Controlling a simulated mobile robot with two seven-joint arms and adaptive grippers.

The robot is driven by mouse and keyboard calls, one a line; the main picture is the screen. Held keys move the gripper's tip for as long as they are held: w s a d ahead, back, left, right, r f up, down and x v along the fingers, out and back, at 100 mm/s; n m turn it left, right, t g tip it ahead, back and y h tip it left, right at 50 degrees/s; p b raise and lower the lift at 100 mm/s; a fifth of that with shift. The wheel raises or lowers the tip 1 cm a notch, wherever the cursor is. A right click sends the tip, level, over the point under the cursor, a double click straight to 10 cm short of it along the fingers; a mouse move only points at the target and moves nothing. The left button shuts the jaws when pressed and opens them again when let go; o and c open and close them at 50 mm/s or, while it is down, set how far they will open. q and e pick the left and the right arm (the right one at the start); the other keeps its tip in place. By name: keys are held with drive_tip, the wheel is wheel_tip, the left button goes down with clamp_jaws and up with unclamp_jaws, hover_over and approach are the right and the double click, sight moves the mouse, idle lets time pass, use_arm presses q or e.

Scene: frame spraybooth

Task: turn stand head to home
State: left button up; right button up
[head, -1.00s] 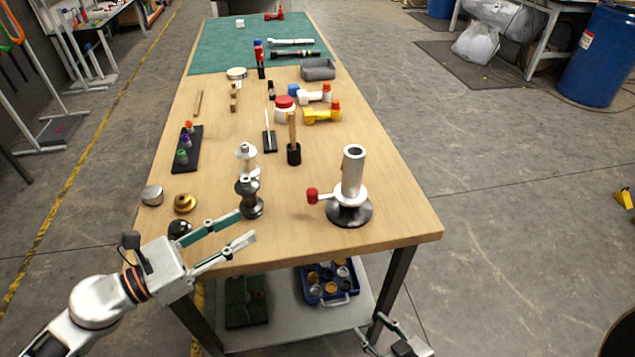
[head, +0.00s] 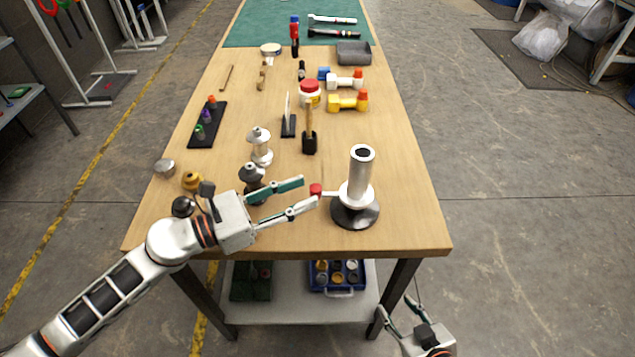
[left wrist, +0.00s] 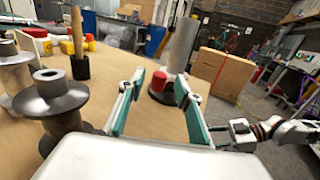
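The stand has a round black base (head: 355,213), a white collar and an upright grey tube (head: 361,170). A short arm with a red knob (head: 316,190) points left from its collar. My left gripper (head: 309,192) is open and empty, with its fingertips at the red knob. In the left wrist view the red knob (left wrist: 159,80) shows between the two fingertips, and the grey tube (left wrist: 182,45) rises behind it. I cannot tell whether a finger touches the knob. My right gripper (head: 395,307) is open and empty, low beyond the table's front edge.
A dark spool-shaped piece (head: 252,180) stands close behind my left gripper, with a white one (head: 260,145) behind it. A mallet (head: 309,135) stands upright farther back. The table (head: 410,215) is clear to the right of the stand.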

sight(315, 184)
use_arm(q)
drive_tip(key=shift+p+x, duration=0.4)
drive_tip(key=shift+x, duration=1.7)
clamp_jaws()
drive_tip(key=shift+w+b, duration=0.3)
drive_tip(key=shift+w, duration=0.35)
unclamp_jaws()
drive_tip(key=shift+s, duration=0.1)
drive_tip(key=v, duration=1.2)
